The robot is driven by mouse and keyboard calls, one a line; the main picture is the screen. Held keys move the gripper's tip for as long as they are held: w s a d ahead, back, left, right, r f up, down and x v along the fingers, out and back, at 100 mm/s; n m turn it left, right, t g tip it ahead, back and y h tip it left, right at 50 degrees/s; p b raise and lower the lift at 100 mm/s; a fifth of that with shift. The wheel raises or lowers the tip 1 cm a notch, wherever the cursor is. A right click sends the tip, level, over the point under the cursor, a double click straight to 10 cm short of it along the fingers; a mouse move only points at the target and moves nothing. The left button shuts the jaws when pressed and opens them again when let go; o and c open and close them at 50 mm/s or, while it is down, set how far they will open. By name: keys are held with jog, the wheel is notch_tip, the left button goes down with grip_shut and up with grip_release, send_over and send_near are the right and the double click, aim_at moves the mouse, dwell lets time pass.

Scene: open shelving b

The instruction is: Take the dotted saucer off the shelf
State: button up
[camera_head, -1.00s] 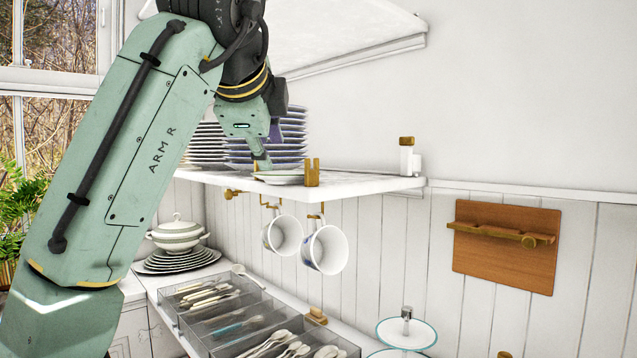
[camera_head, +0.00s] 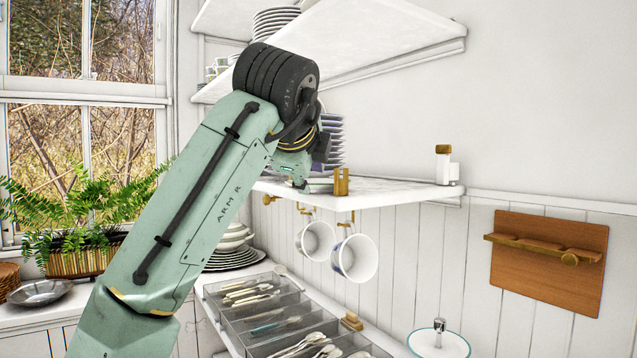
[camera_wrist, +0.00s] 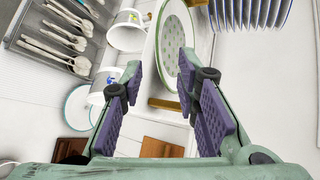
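My gripper (camera_wrist: 160,68) is open, with purple pads well apart and nothing clamped. In the head view my gripper (camera_head: 301,182) is low at the shelf's front edge, left of a brass-coloured post (camera_head: 341,182). My gripper and arm hide most of the saucer there. I cannot tell whether a finger touches it.
Stacked blue-edged plates (camera_wrist: 250,10) stand close to the right of the saucer. Two mugs (camera_head: 355,258) hang under the shelf above a cutlery tray (camera_head: 262,312). A small bottle (camera_head: 443,165) stands at the shelf's right end. An upper shelf (camera_head: 380,35) is overhead.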

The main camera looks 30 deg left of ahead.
aim_at(318, 186)
jog(key=p+x, duration=0.1)
jog(key=x, duration=0.2)
jog(key=shift+w+a+f, duration=0.2)
jog(key=shift+c, duration=0.6)
grip_shut()
